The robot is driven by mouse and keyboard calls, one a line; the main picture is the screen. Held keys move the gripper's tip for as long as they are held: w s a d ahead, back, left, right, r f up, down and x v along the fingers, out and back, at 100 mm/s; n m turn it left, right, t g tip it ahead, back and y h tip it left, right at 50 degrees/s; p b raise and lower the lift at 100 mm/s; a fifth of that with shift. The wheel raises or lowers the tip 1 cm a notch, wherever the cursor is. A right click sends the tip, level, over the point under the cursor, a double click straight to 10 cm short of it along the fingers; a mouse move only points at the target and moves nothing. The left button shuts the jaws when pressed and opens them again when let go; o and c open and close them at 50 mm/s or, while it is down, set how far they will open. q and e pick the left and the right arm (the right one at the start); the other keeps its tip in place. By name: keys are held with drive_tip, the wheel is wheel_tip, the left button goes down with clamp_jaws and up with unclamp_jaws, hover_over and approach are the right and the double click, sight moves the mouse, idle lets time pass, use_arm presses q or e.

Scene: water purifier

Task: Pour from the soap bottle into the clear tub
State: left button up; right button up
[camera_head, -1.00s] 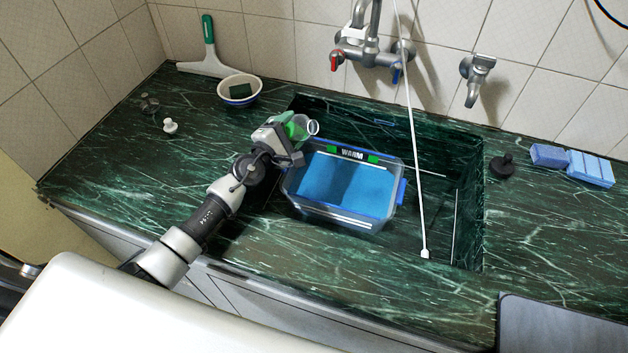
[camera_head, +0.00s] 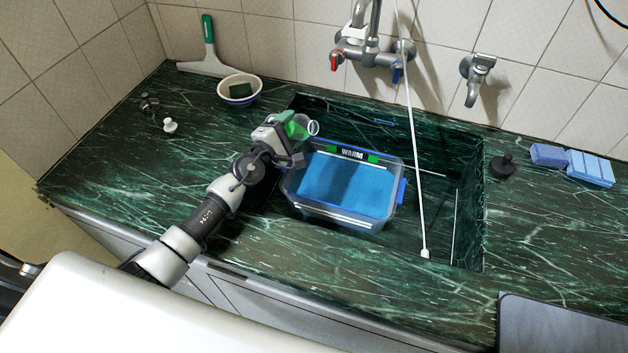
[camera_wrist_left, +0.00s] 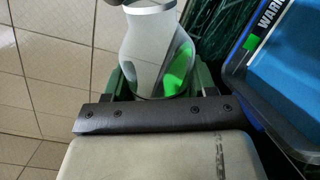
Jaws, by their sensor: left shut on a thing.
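The soap bottle (camera_head: 299,127) is translucent with green on it. In the head view it is tipped over, its round end pointing right toward the clear tub. My left gripper (camera_head: 284,137) is shut on the bottle, at the tub's upper left corner. In the left wrist view the bottle (camera_wrist_left: 155,50) sits between the fingers of the gripper (camera_wrist_left: 158,84). The clear tub (camera_head: 345,216) has a blue rim, a "WARM" label and blue contents, and stands in the sink. It also shows at the right of the left wrist view (camera_wrist_left: 281,118). No stream of soap is visible. My right gripper is not in view.
The sink (camera_head: 440,220) has free room right of the tub. A thin white rod (camera_head: 413,150) slants down into it. A faucet (camera_head: 370,50) hangs behind. A bowl (camera_head: 239,100) with a dark green sponge, a squeegee (camera_head: 207,60) and blue sponges (camera_head: 590,168) lie on the counter.

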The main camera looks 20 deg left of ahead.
use_arm(q)
drive_tip(key=shift+f+m, duration=0.15)
drive_tip(key=shift+m, duration=0.55)
idle(1.3)
drive_tip(key=shift+a+r+m, duration=0.25)
drive_tip(key=shift+r+m, duration=0.25)
drive_tip(key=shift+m, duration=0.3)
idle(1.7)
drive_tip(key=shift+f+m, duration=0.3)
drive_tip(key=shift+f, duration=0.05)
idle(1.2)
